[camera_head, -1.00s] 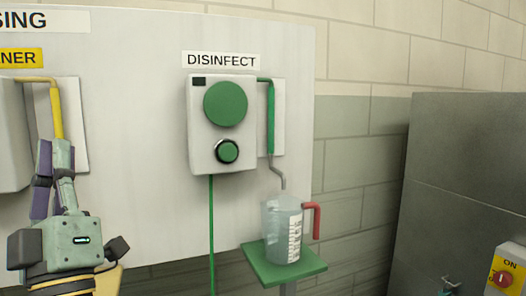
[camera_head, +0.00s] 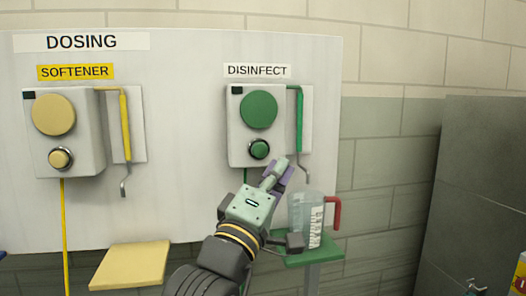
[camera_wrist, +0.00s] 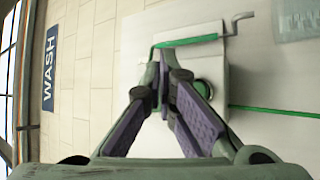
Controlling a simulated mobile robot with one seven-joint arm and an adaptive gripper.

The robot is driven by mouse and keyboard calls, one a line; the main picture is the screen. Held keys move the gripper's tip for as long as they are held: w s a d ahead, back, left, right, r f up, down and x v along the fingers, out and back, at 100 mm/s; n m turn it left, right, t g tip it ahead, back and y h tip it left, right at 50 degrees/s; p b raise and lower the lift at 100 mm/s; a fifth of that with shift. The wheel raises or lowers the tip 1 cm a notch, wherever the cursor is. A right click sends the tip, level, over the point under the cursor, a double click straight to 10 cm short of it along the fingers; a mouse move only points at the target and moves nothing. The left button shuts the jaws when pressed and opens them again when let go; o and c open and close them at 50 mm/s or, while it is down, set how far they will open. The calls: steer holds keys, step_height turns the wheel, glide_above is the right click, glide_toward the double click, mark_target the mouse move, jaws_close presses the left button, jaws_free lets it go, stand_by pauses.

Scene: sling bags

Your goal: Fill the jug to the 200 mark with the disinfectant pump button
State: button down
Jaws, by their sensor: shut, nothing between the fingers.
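The disinfectant dispenser (camera_head: 241,128) is a white box on the board, under a DISINFECT label, with a large green disc (camera_head: 259,110). Its green pump button (camera_head: 259,149) sits below the disc; in the wrist view the button (camera_wrist: 203,89) is partly hidden behind the fingers. The clear jug (camera_head: 308,215), with a printed scale and red handle, stands upright on a green shelf (camera_head: 316,253) below the bent spout (camera_head: 304,168). I cannot read a liquid level. My gripper (camera_head: 281,165) is shut and empty, just below and right of the button; contact is not visible.
To the left is a softener dispenser (camera_head: 62,120) with a yellow button and an empty yellow shelf (camera_head: 131,265). A grey panel (camera_head: 484,180) stands at the right. A WASH sign (camera_wrist: 50,67) shows in the wrist view.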

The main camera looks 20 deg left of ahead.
mark_target(264, 157)
steer(key=shift+w+a+b, duration=0.15)
steer(key=shift+w+a, duration=0.7)
steer(key=shift+w, duration=0.35)
steer(key=shift+w+a+b, duration=0.1)
steer(key=shift+w+a, duration=0.7)
steer(key=shift+w, duration=0.45)
steer(key=shift+w+a+b, duration=0.15)
steer(key=shift+w+a, duration=0.7)
steer(key=shift+w, duration=0.35)
steer(key=shift+w+r, duration=0.1)
steer(key=shift+w+a, duration=0.2)
steer(key=shift+w, duration=0.05)
steer(key=shift+w+a, duration=0.3)
steer(key=shift+w, duration=0.1)
stand_by(1.7)
stand_by(1.5)
steer(key=shift+s+d+p, duration=0.4)
steer(key=shift+s+d, duration=0.15)
steer(key=shift+s, duration=0.2)
